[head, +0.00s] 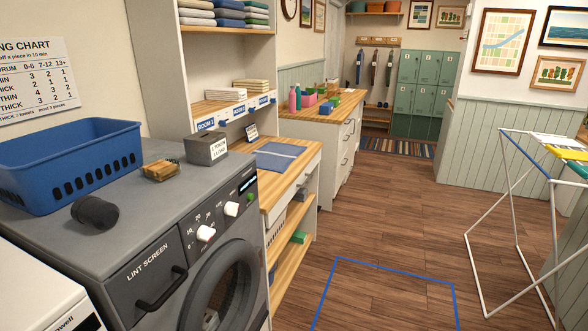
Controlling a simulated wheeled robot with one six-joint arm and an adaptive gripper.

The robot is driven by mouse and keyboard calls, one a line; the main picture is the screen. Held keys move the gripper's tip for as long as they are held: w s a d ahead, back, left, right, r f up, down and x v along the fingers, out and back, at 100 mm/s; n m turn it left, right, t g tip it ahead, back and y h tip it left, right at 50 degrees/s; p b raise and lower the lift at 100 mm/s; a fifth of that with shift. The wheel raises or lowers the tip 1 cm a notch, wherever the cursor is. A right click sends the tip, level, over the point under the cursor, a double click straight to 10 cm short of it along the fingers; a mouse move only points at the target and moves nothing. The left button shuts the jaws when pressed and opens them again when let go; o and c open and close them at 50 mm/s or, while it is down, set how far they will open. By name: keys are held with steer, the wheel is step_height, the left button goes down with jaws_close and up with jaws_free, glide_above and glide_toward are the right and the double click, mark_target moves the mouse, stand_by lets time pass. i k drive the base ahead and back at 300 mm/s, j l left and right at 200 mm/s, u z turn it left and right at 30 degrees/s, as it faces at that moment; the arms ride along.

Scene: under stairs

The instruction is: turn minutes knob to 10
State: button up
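The grey dryer (150,228) stands at the left, its front panel facing right. A white knob (206,234) on that panel has small numbers around its upper side, apparently minutes; where its pointer stands is too small to tell. A second white knob (231,208) sits further right and higher on the panel. A small green button (250,197) and a dark display (247,184) are beyond it. The round dryer door (225,295) is below the knobs and looks shut. My gripper is not in view, and nothing touches the knobs.
A blue basket (70,165), a dark cylinder (95,211), a brush-like block (160,170) and a grey box (206,148) stand on the dryer. A white drying rack (510,220) stands right. The wooden floor (400,235) between is clear, with a blue outline (385,270).

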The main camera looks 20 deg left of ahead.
mark_target(204, 233)
steer(key=u, duration=0.95)
steer(key=i+l+u, duration=0.25)
steer(key=u, duration=0.2)
steer(key=i+l+u, duration=0.15)
steer(key=l+u, duration=0.25)
steer(key=i+l+u, duration=0.1)
steer(key=l+u, duration=0.65)
steer(key=l, duration=1.05)
steer(key=l+u, duration=0.3)
steer(key=l, duration=1.05)
steer(key=k+l, duration=0.1)
steer(key=l, duration=1.6)
steer(key=k, duration=0.05)
